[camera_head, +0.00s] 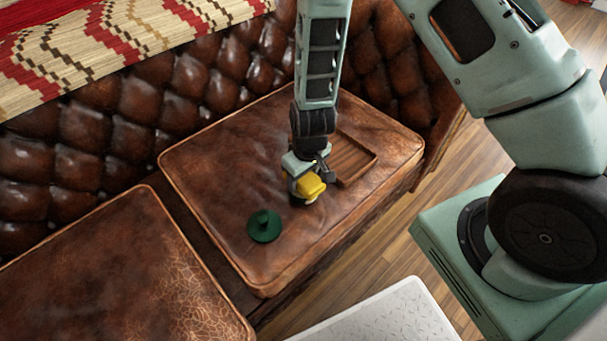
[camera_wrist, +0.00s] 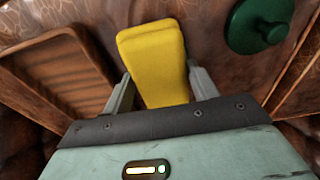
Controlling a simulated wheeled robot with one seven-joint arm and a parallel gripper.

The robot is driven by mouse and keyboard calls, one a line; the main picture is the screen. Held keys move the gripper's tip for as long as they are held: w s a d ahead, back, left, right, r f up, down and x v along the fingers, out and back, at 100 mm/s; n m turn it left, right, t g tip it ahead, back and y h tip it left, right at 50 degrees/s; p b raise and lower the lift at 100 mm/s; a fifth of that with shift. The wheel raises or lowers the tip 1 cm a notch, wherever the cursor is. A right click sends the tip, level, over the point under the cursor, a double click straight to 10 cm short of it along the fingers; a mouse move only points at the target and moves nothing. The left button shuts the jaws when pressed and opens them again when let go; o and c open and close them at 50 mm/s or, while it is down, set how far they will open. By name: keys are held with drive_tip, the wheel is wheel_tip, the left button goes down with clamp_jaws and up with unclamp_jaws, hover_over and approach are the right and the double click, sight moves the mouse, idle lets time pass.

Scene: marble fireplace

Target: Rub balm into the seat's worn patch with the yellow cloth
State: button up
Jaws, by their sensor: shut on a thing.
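My gripper (camera_head: 306,183) is shut on the folded yellow cloth (camera_head: 312,187), over the brown leather seat cushion (camera_head: 225,165). In the wrist view the cloth (camera_wrist: 155,62) sits between the two fingers (camera_wrist: 160,88). I cannot tell whether it touches the leather. A green round lid-like piece with a knob (camera_head: 264,227) lies on the same cushion, left of and nearer than the gripper; it also shows in the wrist view (camera_wrist: 262,24). A pale, cracked worn patch (camera_head: 187,292) shows on the nearer left cushion. I cannot make out any balm.
A shallow wooden tray (camera_head: 354,160) lies on the cushion just right of the gripper. The tufted backrest (camera_head: 130,115) rises behind, with a patterned blanket (camera_head: 110,42) over it. A white surface (camera_head: 385,318) stands in front. The left cushion's top is clear.

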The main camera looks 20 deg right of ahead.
drive_tip(key=shift+f, duration=0.55)
idle(1.6)
drive_tip(key=shift+r, duration=0.1)
wheel_tip(320, 180, up, 7)
drive_tip(key=p, duration=0.6)
idle(0.7)
drive_tip(key=d+r+m+p, duration=0.1)
drive_tip(key=d+r+p, duration=0.5)
drive_tip(key=r+p, duration=0.2)
drive_tip(key=w+d+r+m+p, duration=0.1)
drive_tip(key=d+r+m+p, duration=0.1)
drive_tip(key=d+r+p, duration=0.4)
wheel_tip(320, 180, up, 5)
drive_tip(key=shift+w+r+m+p, duration=0.15)
drive_tip(key=shift+m+p, duration=0.15)
drive_tip(key=shift+p, duration=0.75)
